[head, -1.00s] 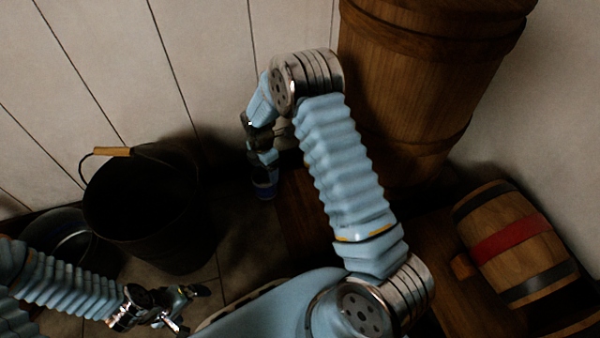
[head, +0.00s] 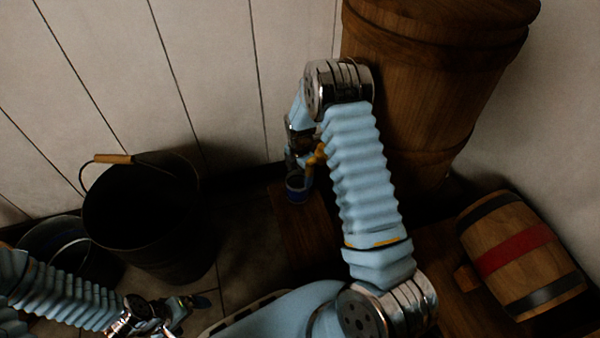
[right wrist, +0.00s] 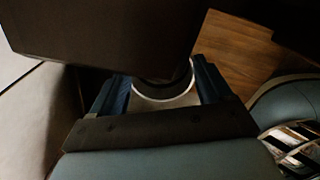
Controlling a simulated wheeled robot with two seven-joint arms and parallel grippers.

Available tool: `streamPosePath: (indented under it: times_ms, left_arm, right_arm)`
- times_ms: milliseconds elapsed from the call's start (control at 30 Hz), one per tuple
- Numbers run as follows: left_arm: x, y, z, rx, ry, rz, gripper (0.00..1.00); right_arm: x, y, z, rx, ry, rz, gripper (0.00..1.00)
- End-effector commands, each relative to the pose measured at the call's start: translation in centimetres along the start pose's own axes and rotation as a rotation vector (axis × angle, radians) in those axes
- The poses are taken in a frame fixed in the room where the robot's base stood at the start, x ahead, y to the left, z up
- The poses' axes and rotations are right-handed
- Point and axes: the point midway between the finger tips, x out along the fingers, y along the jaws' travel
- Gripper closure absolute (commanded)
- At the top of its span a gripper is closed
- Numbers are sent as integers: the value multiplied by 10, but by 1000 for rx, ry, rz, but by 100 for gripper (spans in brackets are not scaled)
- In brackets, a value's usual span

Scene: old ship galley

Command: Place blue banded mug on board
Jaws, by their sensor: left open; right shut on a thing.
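The blue banded mug (head: 297,188) hangs upright at the end of my right arm in the head view. My right gripper (head: 300,172) is shut on it, mostly hidden by my own wrist. The right wrist view shows the mug's pale rim and dark inside (right wrist: 165,92) between the two blue fingers of my right gripper (right wrist: 160,90). I cannot tell a separate board apart from this surface. My left gripper (head: 185,312) is open and empty at the lower left.
A dark bucket (head: 150,225) with a wooden-grip handle stands left of the mug. A metal pail (head: 50,240) is behind my left arm. A tall wooden barrel (head: 425,90) rises at the back, and a small red-banded keg (head: 520,250) lies at the right. A plank wall closes the back.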

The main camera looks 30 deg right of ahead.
Motion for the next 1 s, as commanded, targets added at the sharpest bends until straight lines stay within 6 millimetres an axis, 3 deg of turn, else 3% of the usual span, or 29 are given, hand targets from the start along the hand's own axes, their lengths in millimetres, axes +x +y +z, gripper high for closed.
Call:
streamPosePath:
  times_ms: [100,133,267,600,1000]
  left_arm:
    - [4,-1,0,0,0,0,0]
    - [3,-1,0,0,-1,1,0]
    - [2,-1,0,0,-1,1,0]
    - [-2,1,0,0,1,0,0]
    - [-15,4,-1,-1,4,-3,0]
  right_arm:
    - [4,0,0,0,0,0,62]
    - [3,0,0,-1,0,0,19]
    - [3,0,0,0,0,0,0]
    - [-7,0,0,0,0,1,0]
    - [-94,0,0,0,0,2,0]
